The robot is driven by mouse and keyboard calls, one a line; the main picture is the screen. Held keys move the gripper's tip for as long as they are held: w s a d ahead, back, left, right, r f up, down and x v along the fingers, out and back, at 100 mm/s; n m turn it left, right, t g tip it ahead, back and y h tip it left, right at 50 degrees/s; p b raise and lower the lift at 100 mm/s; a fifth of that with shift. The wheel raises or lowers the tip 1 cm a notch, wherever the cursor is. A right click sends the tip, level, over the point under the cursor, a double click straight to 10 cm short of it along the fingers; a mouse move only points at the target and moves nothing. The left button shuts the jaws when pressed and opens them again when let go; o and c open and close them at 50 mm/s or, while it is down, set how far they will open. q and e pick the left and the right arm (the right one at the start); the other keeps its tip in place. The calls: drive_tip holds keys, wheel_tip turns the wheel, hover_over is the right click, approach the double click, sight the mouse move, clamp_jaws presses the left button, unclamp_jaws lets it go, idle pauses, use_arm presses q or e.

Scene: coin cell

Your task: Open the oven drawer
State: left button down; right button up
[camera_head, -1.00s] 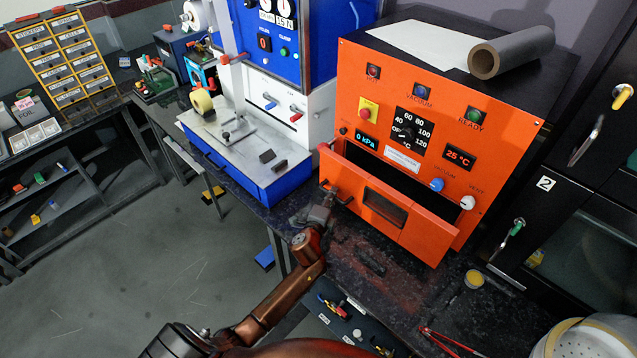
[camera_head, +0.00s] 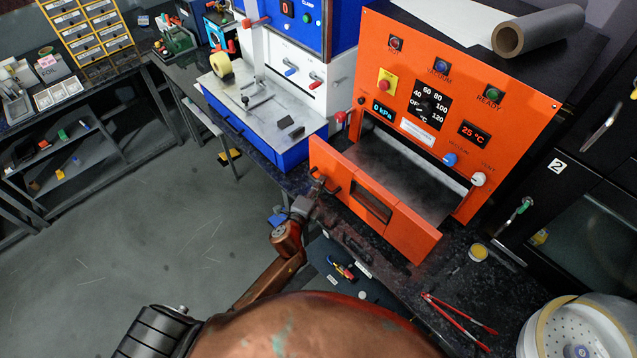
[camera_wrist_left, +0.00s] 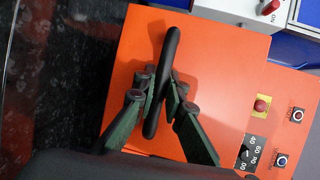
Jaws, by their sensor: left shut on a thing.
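The orange oven (camera_head: 430,110) stands on the dark bench. Its drawer (camera_head: 412,230) is pulled well out from the body, and the grey inside of the drawer shows behind its orange front. The black handle (camera_wrist_left: 165,75) crosses the drawer front in the left wrist view. My left gripper (camera_head: 318,190) is at the left end of the drawer front in the head view. In the left wrist view its fingers (camera_wrist_left: 160,98) lie on both sides of the handle and are shut on it. My right gripper is not in view.
A blue and white press (camera_head: 290,70) stands left of the oven. Red tongs (camera_head: 455,318) and a small yellow-topped tin (camera_head: 478,252) lie on the bench at the right. A round white vessel (camera_head: 575,335) is at the lower right. A grey roll (camera_head: 540,30) lies on the oven top.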

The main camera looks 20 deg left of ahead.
use_arm(q)
drive_tip(key=c, duration=2)
unclamp_jaws()
drive_tip(key=shift+o, duration=0.2)
drive_tip(key=s+r, duration=0.2)
drive_tip(key=s, duration=0.9)
drive_tip(key=shift+s+a, duration=0.4)
drive_tip(key=shift+a, duration=0.05)
